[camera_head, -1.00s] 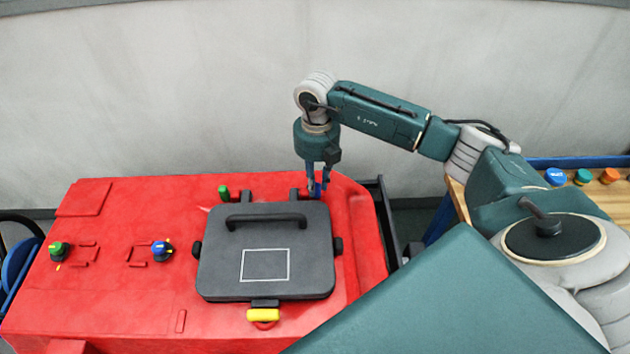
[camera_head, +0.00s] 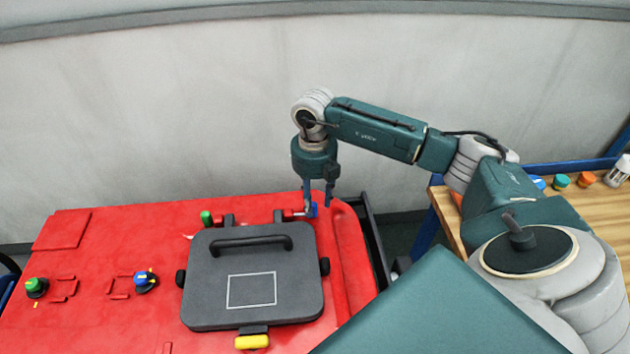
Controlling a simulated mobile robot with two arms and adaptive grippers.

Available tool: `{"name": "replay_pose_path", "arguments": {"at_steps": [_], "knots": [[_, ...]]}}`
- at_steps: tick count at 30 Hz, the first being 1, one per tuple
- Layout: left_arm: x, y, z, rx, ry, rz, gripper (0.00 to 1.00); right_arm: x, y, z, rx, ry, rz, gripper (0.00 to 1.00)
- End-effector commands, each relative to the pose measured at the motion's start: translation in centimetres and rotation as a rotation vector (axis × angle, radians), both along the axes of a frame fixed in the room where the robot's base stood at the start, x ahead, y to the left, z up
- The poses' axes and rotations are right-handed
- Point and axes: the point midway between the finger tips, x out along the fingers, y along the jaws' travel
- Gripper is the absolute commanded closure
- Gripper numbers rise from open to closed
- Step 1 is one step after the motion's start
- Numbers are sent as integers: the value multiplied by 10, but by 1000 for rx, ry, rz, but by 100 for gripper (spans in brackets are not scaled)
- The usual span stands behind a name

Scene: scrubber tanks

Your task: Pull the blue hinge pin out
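The blue hinge pin (camera_head: 313,209) shows as a small blue head at the back right corner of the dark grey lid (camera_head: 251,289), beside the right hinge (camera_head: 280,215). A short pale shaft shows between the blue head and the hinge. A green hinge pin (camera_head: 206,217) sits at the left hinge. My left gripper is not in view.
The lid lies closed on the red tank top (camera_head: 120,240), with a black handle and a yellow latch (camera_head: 252,342) at its front. Two knobs, green (camera_head: 36,287) and blue (camera_head: 146,281), stand at left. A wooden table (camera_head: 594,205) with coloured caps is at right.

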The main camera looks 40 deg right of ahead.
Motion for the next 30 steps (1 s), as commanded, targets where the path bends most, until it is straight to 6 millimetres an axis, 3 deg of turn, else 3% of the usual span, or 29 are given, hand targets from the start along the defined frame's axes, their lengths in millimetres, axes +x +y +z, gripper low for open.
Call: {"name": "replay_pose_path", "arguments": {"at_steps": [15,21,30], "knots": [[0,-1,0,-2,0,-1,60,0,-3,98,-1,-5,-3,61],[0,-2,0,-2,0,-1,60,-1,-3,114,0,-2,-3,61],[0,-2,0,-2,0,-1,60,-1,-3,115,-1,-2,-3,61]]}}
